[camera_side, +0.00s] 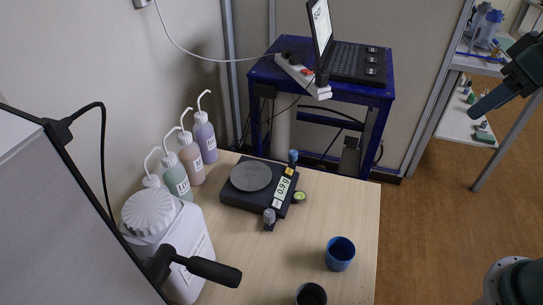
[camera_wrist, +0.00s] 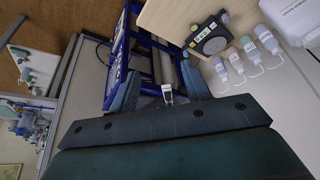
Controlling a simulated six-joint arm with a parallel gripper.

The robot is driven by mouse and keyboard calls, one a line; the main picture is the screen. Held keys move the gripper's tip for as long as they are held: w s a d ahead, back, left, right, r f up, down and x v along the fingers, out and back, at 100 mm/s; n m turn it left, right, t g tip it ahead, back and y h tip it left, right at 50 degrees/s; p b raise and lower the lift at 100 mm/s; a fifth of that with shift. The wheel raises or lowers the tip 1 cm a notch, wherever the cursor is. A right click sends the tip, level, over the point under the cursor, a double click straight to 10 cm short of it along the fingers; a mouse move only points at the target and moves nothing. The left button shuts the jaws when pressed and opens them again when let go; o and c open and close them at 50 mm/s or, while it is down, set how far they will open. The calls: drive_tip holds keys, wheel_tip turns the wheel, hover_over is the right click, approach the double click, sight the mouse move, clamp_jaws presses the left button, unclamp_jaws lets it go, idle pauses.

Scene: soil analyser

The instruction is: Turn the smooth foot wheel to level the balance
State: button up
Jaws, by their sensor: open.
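The dark balance (camera_side: 232,196) with a round grey pan (camera_side: 251,176) and a lit display (camera_side: 283,190) stands on the wooden table. A blue foot wheel (camera_side: 293,156) is at its far right corner and a grey one (camera_side: 269,216) at its near corner. I cannot tell which wheel is smooth. A round green bubble level (camera_side: 299,197) sits at its right edge. The balance also shows at the top of the wrist view (camera_wrist: 214,45). My gripper (camera_side: 475,108) is open and empty, high at the right, well apart from the balance. Its two fingers (camera_wrist: 160,88) show in the wrist view.
Several wash bottles (camera_side: 190,157) and a large white container (camera_side: 188,252) line the table's left side. A blue cup (camera_side: 340,254) and a dark-filled cup (camera_side: 311,294) stand near the front. A blue stand (camera_side: 377,94) with a laptop (camera_side: 350,62) is behind. The table's middle is clear.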

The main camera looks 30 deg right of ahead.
drive_tip(key=w+a+r+g, duration=0.1)
drive_tip(key=w+a, duration=0.1)
drive_tip(key=w, duration=1)
drive_tip(key=n+g, duration=0.2)
drive_tip(key=g, duration=0.2)
hover_over(294, 153)
wheel_tip(294, 153, down, 23)
drive_tip(key=shift+w+f, duration=0.15)
drive_tip(key=shift+f, duration=0.3)
drive_tip(key=shift+f, duration=0.1)
wheel_tip(294, 153, down, 14)
drive_tip(key=shift+r, duration=0.2)
